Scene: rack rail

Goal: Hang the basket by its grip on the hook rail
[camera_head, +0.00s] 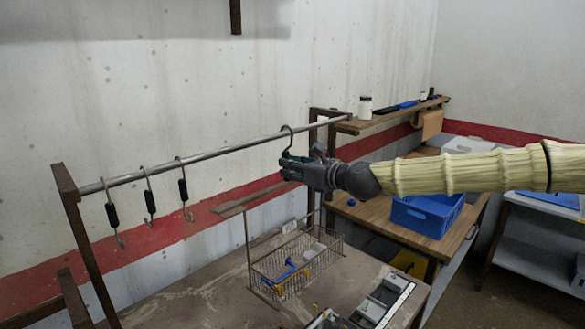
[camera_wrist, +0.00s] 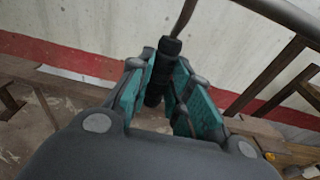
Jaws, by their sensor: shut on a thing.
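The wire basket (camera_head: 262,281) shows below the rail, over the brown table, with a blue-handled item, a yellow item and a grey item inside. Thin upright wires rise from it. The metal rail (camera_head: 235,149) runs across in front of the wall. My gripper (camera_head: 290,166) is shut on a black grip (camera_wrist: 156,91) with a metal hook (camera_head: 287,130) above it. The hook's curved top appears at the rail; I cannot tell whether it rests on it. My fingers hide the grip's lower part, so its link to the basket cannot be seen.
Several black-sleeved hooks (camera_head: 149,202) hang on the rail's left part. A rusty post (camera_head: 72,205) stands at its left end. A blue crate (camera_head: 428,214) sits on the wooden table behind my arm. A shelf (camera_head: 385,117) holds a white jar (camera_head: 365,107).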

